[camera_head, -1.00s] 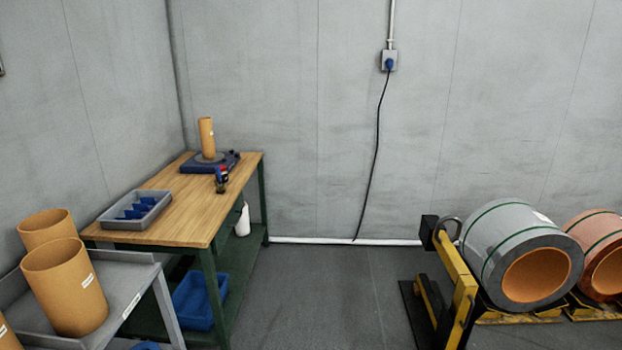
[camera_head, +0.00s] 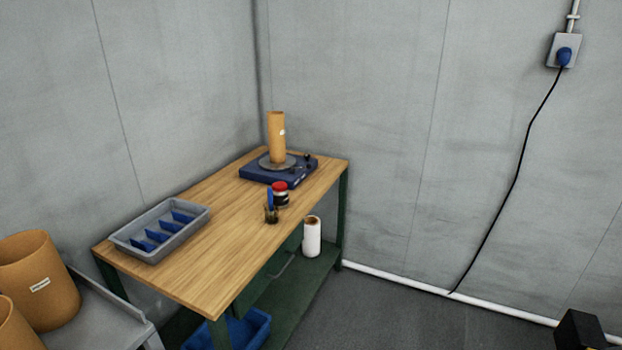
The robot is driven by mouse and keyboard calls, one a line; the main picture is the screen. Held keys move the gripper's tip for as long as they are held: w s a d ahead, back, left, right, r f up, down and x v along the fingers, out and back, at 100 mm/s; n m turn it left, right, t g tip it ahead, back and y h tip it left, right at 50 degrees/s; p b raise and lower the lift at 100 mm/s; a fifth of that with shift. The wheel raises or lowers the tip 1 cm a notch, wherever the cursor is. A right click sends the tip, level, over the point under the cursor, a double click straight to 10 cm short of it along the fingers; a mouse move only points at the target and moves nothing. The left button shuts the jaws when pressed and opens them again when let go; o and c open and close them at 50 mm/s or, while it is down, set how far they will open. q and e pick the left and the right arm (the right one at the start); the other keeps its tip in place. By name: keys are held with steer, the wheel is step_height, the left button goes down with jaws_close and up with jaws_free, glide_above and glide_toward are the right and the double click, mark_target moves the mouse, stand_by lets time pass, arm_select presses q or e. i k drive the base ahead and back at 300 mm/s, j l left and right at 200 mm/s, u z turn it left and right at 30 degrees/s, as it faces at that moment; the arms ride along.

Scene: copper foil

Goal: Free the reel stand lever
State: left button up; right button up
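The reel stand with its lever is mostly out of the head view. Only a dark block (camera_head: 580,330) shows at the bottom right corner, where the yellow stand's end stood a second ago. The lever itself cannot be made out. Neither of my grippers is in view.
A wooden workbench (camera_head: 215,255) stands left of centre against the wall. It holds a grey tray (camera_head: 160,256) with blue pieces, a blue device (camera_head: 255,172) carrying an orange tube (camera_head: 277,135), and a red-lidded jar (camera_head: 280,196). Grey floor (camera_head: 420,325) right of the bench is clear.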

mark_target(293, 169)
steer(key=i+l+u, duration=0.45)
steer(key=i+l, duration=0.15)
steer(key=i, duration=0.3)
steer(key=i+l+u, duration=0.45)
steer(key=i+l, duration=0.3)
steer(key=l, duration=0.15)
